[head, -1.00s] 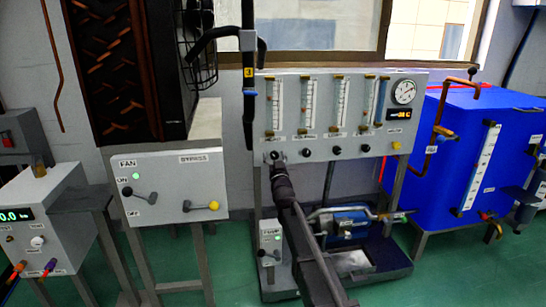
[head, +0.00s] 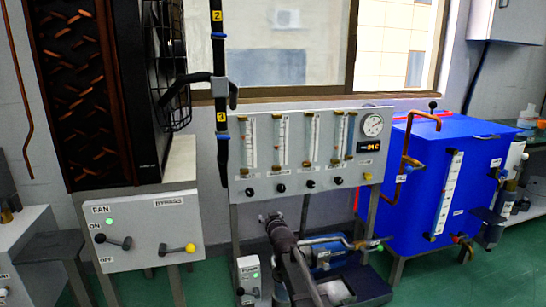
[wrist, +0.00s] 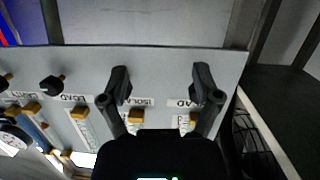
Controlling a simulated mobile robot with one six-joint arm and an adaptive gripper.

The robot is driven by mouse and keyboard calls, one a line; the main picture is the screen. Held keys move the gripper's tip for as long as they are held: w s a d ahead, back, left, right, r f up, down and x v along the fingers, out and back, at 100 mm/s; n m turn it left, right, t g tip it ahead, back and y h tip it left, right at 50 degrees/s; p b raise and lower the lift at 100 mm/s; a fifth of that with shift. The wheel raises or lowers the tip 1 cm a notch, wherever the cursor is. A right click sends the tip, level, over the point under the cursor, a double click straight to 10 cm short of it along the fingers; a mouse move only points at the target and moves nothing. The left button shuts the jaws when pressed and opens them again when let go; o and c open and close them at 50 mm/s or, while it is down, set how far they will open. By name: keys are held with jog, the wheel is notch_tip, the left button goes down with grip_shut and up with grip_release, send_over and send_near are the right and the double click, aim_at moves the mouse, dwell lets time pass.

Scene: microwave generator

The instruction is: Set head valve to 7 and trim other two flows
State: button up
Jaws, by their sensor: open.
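The grey flow panel (head: 325,187) stands in the middle of the head view. Several clear flow tubes stand on it, each with a knob below. The leftmost tube (head: 250,143) has a black knob (head: 249,190); its float reading is too small to tell. Other black knobs are the second (head: 281,188), third (head: 310,184) and fourth (head: 338,180). My gripper (head: 269,218) shows just below the panel's lower edge, apart from the knobs. In the wrist view my gripper (wrist: 162,84) is open and empty before the upside-down panel; its fingers may hide knobs. One black knob (wrist: 51,85) shows left of them.
A round gauge (head: 373,125) and a yellow knob (head: 367,176) are at the panel's right. A fan and bypass box (head: 145,235) stands left, a blue tank (head: 420,190) right. A pump (head: 328,253) sits below the panel. A dark vertical pole (head: 219,60) crosses the panel's left side.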

jog(key=s+d+f+m+g+h+p, duration=0.1)
jog(key=s+d+f+g+p, duration=0.15)
jog(key=s+d+g, duration=0.65)
jog(key=s+d+f+m+g+h+p, duration=0.1)
jog(key=s+d+p, duration=0.25)
jog(key=s, duration=1.15)
jog(key=s+d+f+m+g+h+p, duration=0.1)
jog(key=s+d+f+g+p, duration=0.15)
jog(key=s+d+g, duration=0.65)
notch_tip(320, 180, up, 38)
jog(key=s+a+t+p, duration=0.2)
jog(key=s+t+p, duration=0.1)
jog(key=p, duration=3.5)
jog(key=shift+a+t, duration=0.35)
jog(key=shift+t, duration=0.05)
jog(key=shift+w, duration=0.1)
